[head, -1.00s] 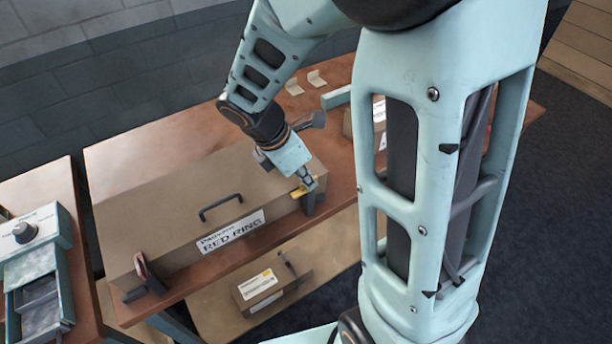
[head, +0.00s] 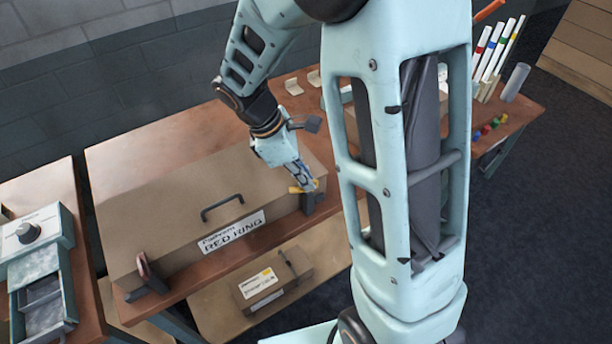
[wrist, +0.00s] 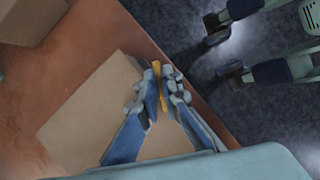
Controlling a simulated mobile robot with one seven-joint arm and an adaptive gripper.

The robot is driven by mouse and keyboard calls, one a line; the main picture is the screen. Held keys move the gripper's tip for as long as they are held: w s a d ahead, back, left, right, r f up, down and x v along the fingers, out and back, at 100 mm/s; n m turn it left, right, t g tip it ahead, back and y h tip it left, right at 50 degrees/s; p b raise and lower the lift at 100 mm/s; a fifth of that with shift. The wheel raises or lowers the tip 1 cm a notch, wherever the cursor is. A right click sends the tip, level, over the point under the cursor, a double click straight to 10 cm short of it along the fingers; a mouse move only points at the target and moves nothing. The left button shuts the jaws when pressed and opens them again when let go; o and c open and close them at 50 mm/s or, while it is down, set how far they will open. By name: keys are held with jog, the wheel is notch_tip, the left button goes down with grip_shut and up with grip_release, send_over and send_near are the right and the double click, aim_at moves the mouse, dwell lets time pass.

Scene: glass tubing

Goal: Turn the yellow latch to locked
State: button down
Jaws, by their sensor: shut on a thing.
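The yellow latch (head: 296,190) is at the right front corner of a long brown box labelled RED RING, by a dark bracket (head: 309,203). My gripper (head: 307,186) reaches down to it from above. In the wrist view my gripper (wrist: 161,92) has its fingers closed on the yellow latch (wrist: 157,70), which shows as a thin strip between the fingertips. The fingers hide much of the latch, so its exact angle is hard to tell.
The brown box (head: 170,205) has a dark handle (head: 222,205) on its lid and a red-faced clamp (head: 143,266) at its left front. A smaller box (head: 272,282) lies on the lower shelf. Tubes with coloured bands (head: 490,55) stand at the back right.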

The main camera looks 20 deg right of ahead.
jog(key=m+g, duration=0.1)
jog(key=m, duration=0.2)
jog(key=m+g+y+p, duration=0.1)
jog(key=m, duration=0.2)
jog(key=shift+w+d+r, duration=0.1)
jog(key=shift+w, duration=0.1)
jog(key=m+y, duration=0.1)
jog(key=m, duration=0.2)
jog(key=m+g+y+p, duration=0.1)
jog(key=m, duration=0.2)
jog(key=shift+w+d+m+g, duration=0.1)
jog(key=shift+d+m+g, duration=0.05)
jog(key=shift+m+g, duration=0.15)
jog(key=c, duration=2.1)
grip_release()
jog(key=v, duration=1.2)
